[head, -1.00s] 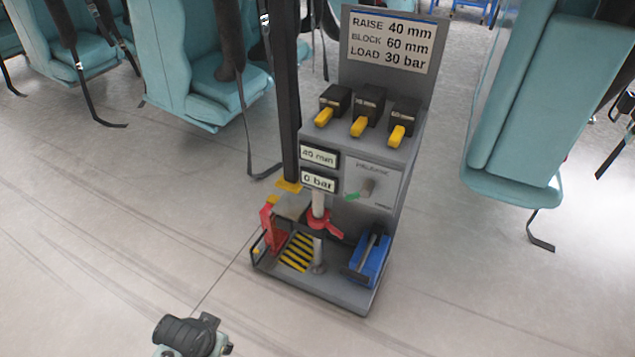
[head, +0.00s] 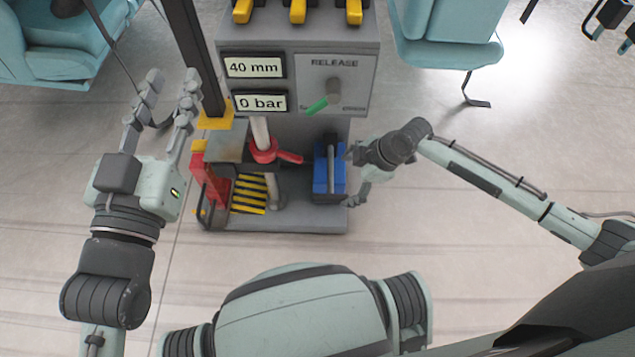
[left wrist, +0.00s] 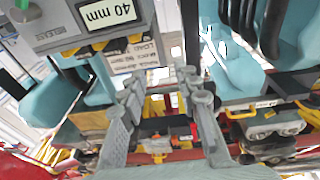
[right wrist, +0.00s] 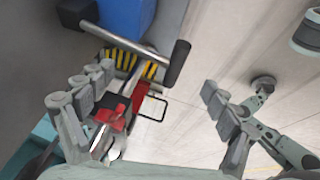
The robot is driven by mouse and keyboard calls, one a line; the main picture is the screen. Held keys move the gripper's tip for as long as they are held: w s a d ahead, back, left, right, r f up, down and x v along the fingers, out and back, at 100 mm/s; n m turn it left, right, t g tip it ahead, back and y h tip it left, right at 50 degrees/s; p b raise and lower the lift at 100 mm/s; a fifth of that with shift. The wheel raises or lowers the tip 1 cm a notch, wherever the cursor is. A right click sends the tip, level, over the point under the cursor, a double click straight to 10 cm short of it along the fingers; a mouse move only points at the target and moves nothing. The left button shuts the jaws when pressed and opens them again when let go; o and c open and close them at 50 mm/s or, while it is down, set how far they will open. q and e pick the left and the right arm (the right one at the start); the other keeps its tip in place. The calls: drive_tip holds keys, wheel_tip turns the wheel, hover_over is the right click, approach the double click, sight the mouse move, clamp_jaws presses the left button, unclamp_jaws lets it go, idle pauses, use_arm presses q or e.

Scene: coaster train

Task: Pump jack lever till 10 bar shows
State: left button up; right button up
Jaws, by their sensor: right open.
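The blue pump jack (head: 322,175) stands on the cart base with its grey lever (head: 331,155) upright. The pressure display (head: 261,102) reads 0 bar. My right gripper (head: 352,178) is open just right of the blue jack. In the right wrist view the lever's dark grip (right wrist: 180,62) lies ahead, across the gap between the fingers (right wrist: 155,98); whether they touch it I cannot tell. My left gripper (head: 168,95) is open and empty, raised left of the cart. It also shows open in the left wrist view (left wrist: 160,88).
The grey cart (head: 300,225) carries a 40 mm display (head: 254,67), a release knob (head: 333,92) with a green pointer, yellow-handled valves (head: 297,10), a red collar (head: 264,152) and a red block (head: 205,175). A black post (head: 192,60) rises beside my left gripper. Teal seats (head: 445,35) stand behind.

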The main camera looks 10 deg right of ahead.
sight(330, 171)
use_arm(q)
wheel_tip(330, 171, up, 7)
drive_tip(key=s+t+h+b, duration=0.1)
drive_tip(key=s+t+b, duration=0.1)
drive_tip(key=t, duration=0.2)
drive_tip(key=shift+s+r+t+h, duration=0.15)
drive_tip(key=shift+s+t+h, duration=0.1)
drive_tip(key=shift+t+h, duration=0.05)
use_arm(e)
drive_tip(key=shift+x, duration=3.95)
